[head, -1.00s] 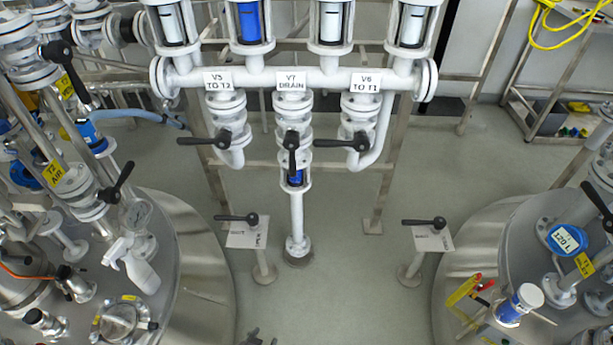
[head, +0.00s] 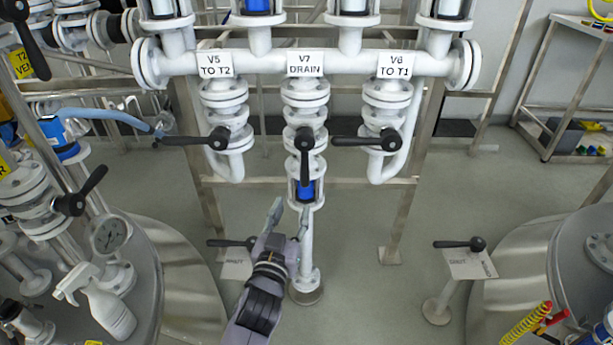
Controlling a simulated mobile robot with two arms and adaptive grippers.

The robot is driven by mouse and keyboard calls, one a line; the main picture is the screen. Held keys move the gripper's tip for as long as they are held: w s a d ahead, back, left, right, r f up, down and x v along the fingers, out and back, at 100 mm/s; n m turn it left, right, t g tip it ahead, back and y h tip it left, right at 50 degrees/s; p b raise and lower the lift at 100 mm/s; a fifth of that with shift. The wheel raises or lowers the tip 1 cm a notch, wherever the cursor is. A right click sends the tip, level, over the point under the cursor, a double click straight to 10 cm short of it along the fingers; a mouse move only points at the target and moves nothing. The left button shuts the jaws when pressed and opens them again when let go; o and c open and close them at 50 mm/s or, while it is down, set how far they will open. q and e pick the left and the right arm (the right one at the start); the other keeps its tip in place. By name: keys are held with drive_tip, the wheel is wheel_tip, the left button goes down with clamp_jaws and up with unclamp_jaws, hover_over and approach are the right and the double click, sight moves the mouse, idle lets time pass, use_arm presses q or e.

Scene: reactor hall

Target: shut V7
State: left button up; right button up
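Valve V7 (head: 305,116) is in the middle of the head view, under the sign "V7 DRAIN" (head: 305,64). Its black handle (head: 304,160) hangs straight down, in line with the pipe. Below it, a sight glass (head: 305,189) shows blue. My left gripper (head: 290,212) is below the V7 handle and appears apart from it. Its two fingers are spread and point up, with nothing between them. The right finger shows in front of the drain pipe (head: 306,248). My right gripper is not in view.
V5 (head: 222,110) on the left and V6 (head: 385,108) on the right have handles lying crosswise, close to V7. Tanks stand at lower left and right. Stands with black levers (head: 465,260) flank the drain pipe. A spray bottle (head: 100,300) stands on the left tank.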

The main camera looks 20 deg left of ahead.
sight(304, 177)
use_arm(q)
drive_tip(key=w, duration=0.4)
drive_tip(key=w+b, duration=0.1)
drive_tip(key=w, duration=0.3)
drive_tip(key=w+a, duration=0.1)
drive_tip(key=w, duration=0.4)
drive_tip(key=shift+w+a+f, duration=0.1)
drive_tip(key=shift+f, duration=0.05)
drive_tip(key=shift+w, duration=0.5)
use_arm(e)
wheel_tip(304, 177, up, 6)
drive_tip(key=shift+f, duration=0.2)
use_arm(q)
drive_tip(key=shift+c, duration=0.5)
clamp_jaws()
